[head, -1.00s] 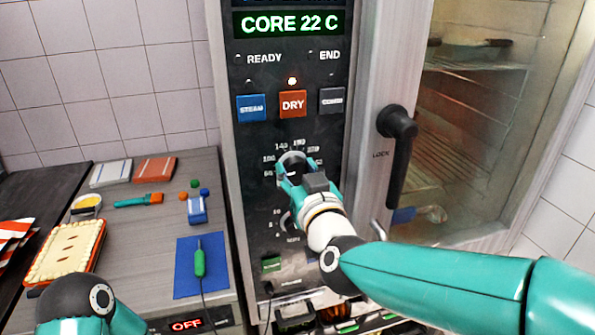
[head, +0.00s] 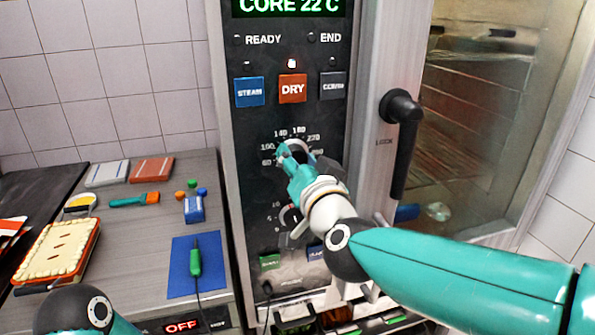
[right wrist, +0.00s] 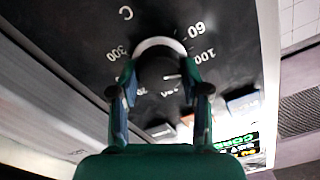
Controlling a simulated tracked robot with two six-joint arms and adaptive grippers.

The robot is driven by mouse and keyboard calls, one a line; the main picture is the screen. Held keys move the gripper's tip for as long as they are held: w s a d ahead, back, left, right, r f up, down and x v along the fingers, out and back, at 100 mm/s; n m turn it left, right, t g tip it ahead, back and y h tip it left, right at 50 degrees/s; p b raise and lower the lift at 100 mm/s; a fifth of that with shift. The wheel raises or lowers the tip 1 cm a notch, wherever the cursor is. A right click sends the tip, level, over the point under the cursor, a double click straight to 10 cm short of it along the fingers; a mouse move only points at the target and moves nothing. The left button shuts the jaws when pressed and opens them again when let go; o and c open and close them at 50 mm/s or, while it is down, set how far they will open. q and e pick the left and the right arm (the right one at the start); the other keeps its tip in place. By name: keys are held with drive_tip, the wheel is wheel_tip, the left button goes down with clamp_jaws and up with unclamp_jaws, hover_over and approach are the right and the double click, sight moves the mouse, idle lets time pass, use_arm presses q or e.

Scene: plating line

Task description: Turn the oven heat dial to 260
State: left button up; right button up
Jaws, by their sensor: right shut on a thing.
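The oven heat dial (head: 299,147) is a dark round knob on the black control panel, with numbers from 60 upward printed around it. My right gripper (head: 293,155) is at the dial, shut on it. In the right wrist view the knob (right wrist: 158,70) sits between both fingers, with 60, 100 and 300 readable around it. A short pale mark shows on the knob, but I cannot tell which number it points at. The fingers hide some numbers. Only a link of my left arm shows at the lower left of the head view; its gripper is out of frame.
A lower dial (head: 288,214) is partly behind my right gripper. The DRY button (head: 292,88) is above the heat dial. A counter with a pie (head: 55,250) and a blue mat (head: 180,283) is at left.

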drive_tip(key=m+b, duration=0.2)
drive_tip(key=m, duration=0.3)
drive_tip(key=m+b, duration=0.3)
drive_tip(key=m, duration=0.3)
drive_tip(key=f+m+b, duration=0.1)
drive_tip(key=m+b, duration=0.2)
drive_tip(key=m, duration=0.2)
drive_tip(key=shift+w+d+f+m, duration=0.1)
drive_tip(key=shift+m, duration=0.2)
drive_tip(key=m+b, duration=0.2)
drive_tip(key=m, duration=0.2)
drive_tip(key=shift+f, duration=0.15)
drive_tip(key=shift+a+m+b, duration=0.15)
drive_tip(key=shift+m+b, duration=0.85)
drive_tip(key=shift+m, duration=1.85)
drive_tip(key=shift+a+m+b, duration=0.15)
drive_tip(key=shift+m+b, duration=0.85)
drive_tip(key=shift+m, duration=1.85)
